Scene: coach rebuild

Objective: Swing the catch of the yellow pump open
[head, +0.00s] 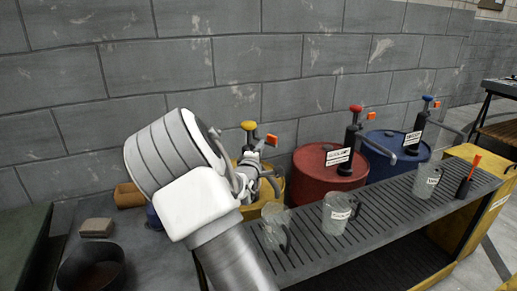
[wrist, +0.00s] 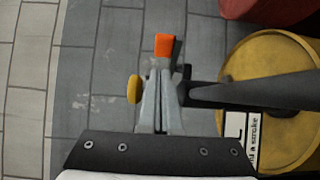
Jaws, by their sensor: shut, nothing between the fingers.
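The yellow pump stands on the yellow drum (head: 274,190), mostly hidden behind my arm in the head view. Its yellow knob (head: 248,125) and orange catch (head: 271,139) show above my gripper (head: 258,148). In the wrist view, my gripper (wrist: 163,72) is shut and empty. Its fingertips are close to the orange catch (wrist: 165,45); I cannot tell whether they touch. The yellow knob (wrist: 134,89) is left of the fingers. A dark spout (wrist: 250,92) runs right, over the yellow drum (wrist: 300,120).
A red drum (head: 318,172) and a blue drum (head: 395,158) with similar pumps stand to the right. Clear jugs (head: 337,214) stand on the slatted rack (head: 390,212) in front. The block wall (head: 240,65) is close behind.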

